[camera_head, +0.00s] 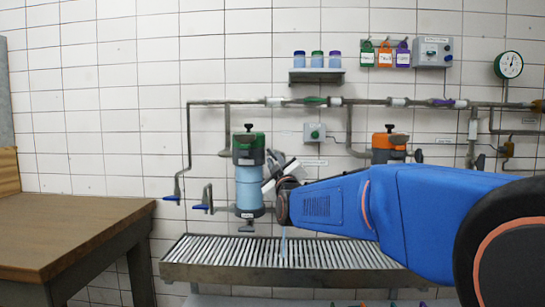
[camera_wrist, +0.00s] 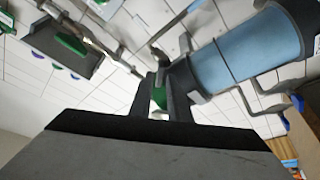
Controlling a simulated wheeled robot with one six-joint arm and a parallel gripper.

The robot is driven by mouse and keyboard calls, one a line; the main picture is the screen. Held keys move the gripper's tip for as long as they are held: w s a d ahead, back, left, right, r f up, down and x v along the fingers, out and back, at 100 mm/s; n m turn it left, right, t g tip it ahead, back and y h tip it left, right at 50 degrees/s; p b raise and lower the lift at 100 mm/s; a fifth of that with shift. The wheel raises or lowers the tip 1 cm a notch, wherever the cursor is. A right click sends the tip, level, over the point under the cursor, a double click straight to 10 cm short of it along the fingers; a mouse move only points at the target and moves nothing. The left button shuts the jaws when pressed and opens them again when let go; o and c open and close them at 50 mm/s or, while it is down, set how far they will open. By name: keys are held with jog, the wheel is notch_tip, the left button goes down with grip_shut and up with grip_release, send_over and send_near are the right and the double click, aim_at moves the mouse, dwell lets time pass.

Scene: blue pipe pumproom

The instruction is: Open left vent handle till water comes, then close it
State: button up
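The left filter (camera_head: 249,180) has a green and black head and a pale blue housing on the wall pipes. My gripper (camera_head: 275,172) is at the right side of its head. In the wrist view my gripper's fingers (camera_wrist: 159,92) stand close together, with a green part (camera_wrist: 158,98), likely the vent handle, between them. Whether they press on it is unclear, and the fingers hide much of it. The blue housing (camera_wrist: 245,50) is to their right. A thin pale blue streak (camera_head: 284,245), which looks like water, hangs below my gripper down to the slatted grate (camera_head: 215,252).
The right filter (camera_head: 388,146) with an orange head is partly hidden behind my arm. Blue-handled valves (camera_head: 200,207) hang left of the left filter. A wooden table (camera_head: 60,225) stands at the left. A gauge (camera_head: 508,65) and tags (camera_head: 384,54) are on the tiled wall.

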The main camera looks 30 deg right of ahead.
aim_at(273, 156)
jog(key=shift+x, duration=2.4)
jog(key=shift+c, duration=0.2)
grip_shut()
